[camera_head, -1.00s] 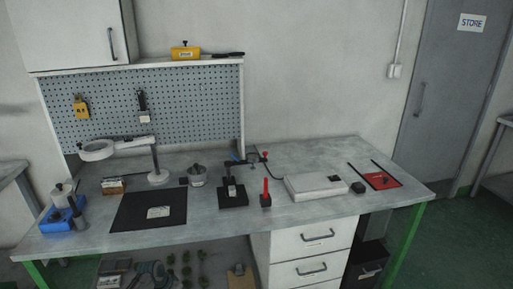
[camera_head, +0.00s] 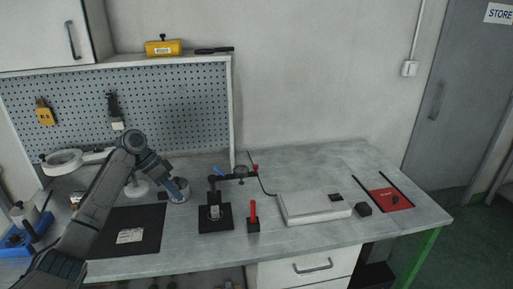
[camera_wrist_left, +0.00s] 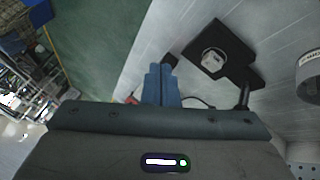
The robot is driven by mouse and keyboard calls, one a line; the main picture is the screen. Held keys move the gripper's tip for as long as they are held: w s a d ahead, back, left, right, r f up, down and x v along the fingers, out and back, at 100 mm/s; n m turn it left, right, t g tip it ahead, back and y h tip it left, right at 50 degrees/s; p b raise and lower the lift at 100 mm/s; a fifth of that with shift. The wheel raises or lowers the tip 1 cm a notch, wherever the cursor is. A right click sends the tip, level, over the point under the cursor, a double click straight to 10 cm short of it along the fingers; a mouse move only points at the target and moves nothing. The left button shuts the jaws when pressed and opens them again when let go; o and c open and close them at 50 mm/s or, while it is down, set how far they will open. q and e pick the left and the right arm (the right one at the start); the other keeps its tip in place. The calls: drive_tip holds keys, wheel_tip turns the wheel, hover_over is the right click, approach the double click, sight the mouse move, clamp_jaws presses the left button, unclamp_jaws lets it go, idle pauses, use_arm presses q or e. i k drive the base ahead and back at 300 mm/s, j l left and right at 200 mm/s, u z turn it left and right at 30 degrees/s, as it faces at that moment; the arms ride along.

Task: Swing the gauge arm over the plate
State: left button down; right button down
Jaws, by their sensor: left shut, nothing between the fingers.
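The gauge stand has a black base plate (camera_head: 205,228) with a small pale metal piece (camera_head: 215,212) on it. My right gripper is out of view.
A red-handled tool stand (camera_head: 253,220) stands right of the plate. A white box (camera_head: 312,208) is farther right, then a red tray (camera_head: 391,199). A black mat (camera_head: 145,218) lies left. The pegboard (camera_head: 170,105) rises behind. Bench behind the white box is clear.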

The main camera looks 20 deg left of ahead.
sight(236, 174)
drive_tip(key=i, duration=1.2)
